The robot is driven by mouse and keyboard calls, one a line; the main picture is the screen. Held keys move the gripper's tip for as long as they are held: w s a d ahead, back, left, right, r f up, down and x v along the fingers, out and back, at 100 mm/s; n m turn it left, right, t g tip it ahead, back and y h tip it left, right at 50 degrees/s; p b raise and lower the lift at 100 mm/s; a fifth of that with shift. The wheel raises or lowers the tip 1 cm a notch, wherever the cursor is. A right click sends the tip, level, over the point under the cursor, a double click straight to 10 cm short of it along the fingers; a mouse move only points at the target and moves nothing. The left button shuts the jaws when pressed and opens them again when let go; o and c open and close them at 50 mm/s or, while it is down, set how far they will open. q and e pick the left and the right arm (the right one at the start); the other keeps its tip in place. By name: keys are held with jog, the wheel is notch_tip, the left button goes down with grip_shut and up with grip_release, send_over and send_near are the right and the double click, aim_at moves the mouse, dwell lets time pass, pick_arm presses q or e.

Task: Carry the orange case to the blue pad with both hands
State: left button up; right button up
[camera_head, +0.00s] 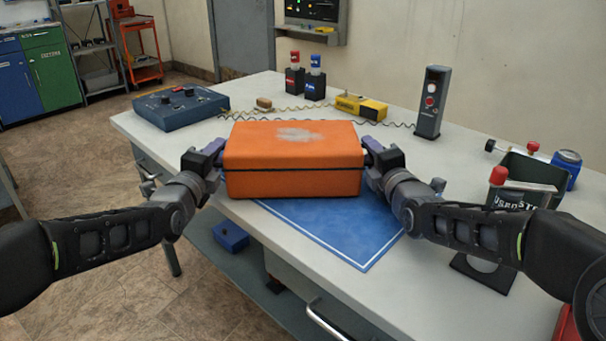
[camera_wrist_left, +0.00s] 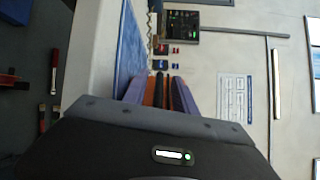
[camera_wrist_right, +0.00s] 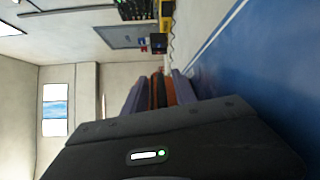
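The orange case (camera_head: 293,165), with a black seam and a pale scuffed patch on its lid, is level between my two grippers in the head view. It is over the far part of the blue pad (camera_head: 345,228), whose near part shows in front of it. I cannot tell whether its underside touches the pad. My left gripper (camera_head: 215,155) is at the case's left end and my right gripper (camera_head: 372,158) at its right end. In both wrist views orange and black show tightly between the fingers, so both look shut on the case. The exact grip points are hidden.
A blue control box (camera_head: 180,106) stands back left on the white table (camera_head: 470,165). Behind the case are red and blue-topped bottles (camera_head: 315,78), a yellow device (camera_head: 361,107) and a dark upright unit (camera_head: 431,102). A dark bin (camera_head: 528,172) and blue can (camera_head: 566,168) stand right.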

pick_arm(q)
jog(key=v, duration=1.2)
pick_arm(e)
jog(key=shift+s, duration=0.1)
jog(key=s, duration=0.3)
jog(key=s+d, duration=0.1)
jog(key=s, duration=0.3)
jog(key=shift+s+d+r, duration=0.1)
jog(key=shift+d+r, duration=0.05)
jog(key=shift+d, duration=0.05)
